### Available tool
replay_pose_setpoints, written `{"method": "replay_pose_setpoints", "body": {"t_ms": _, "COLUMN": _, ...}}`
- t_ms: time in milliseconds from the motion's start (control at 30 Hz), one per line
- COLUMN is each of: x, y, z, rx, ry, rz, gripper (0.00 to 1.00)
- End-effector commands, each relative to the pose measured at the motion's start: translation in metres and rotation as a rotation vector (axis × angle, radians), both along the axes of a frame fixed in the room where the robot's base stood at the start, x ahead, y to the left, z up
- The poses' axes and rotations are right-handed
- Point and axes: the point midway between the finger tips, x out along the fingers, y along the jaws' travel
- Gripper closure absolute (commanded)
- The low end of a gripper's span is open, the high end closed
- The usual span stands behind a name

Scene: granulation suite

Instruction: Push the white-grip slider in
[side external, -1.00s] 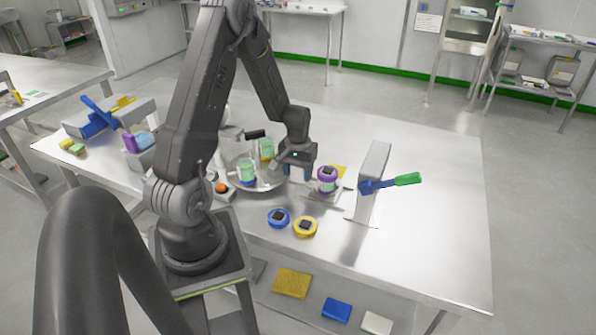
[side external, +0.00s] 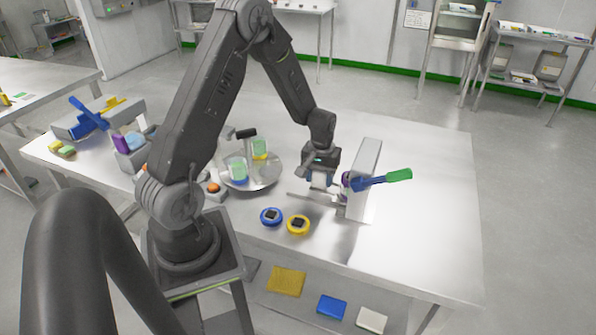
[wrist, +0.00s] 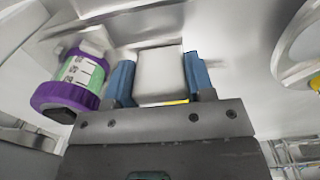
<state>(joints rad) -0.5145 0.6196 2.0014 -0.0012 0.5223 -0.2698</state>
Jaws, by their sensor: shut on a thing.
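My gripper (side external: 320,184) is low over the right half of the steel table, left of an upright grey stand (side external: 368,160). In the wrist view its blue fingers (wrist: 159,68) are shut on the white grip (wrist: 160,78), one on each side. The slider's flat rail (side external: 298,194) shows left of the gripper; the rest of the slider is mostly hidden.
A blue lever with a green handle (side external: 399,175) sticks out from the stand. A round metal tray (side external: 262,184) holds green jars. Blue (side external: 271,216) and yellow (side external: 298,225) round pieces lie in front. The table's right end is clear.

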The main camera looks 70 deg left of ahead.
Motion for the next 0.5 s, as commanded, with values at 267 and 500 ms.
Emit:
{"method": "replay_pose_setpoints", "body": {"t_ms": 267, "x": 0.025, "y": -0.024, "z": 0.0, "rx": 0.003, "ry": -0.004, "rz": -0.001, "gripper": 0.94}}
{"method": "replay_pose_setpoints", "body": {"t_ms": 500, "x": 0.027, "y": -0.026, "z": 0.0, "rx": 0.001, "ry": -0.007, "rz": 0.0, "gripper": 0.94}}
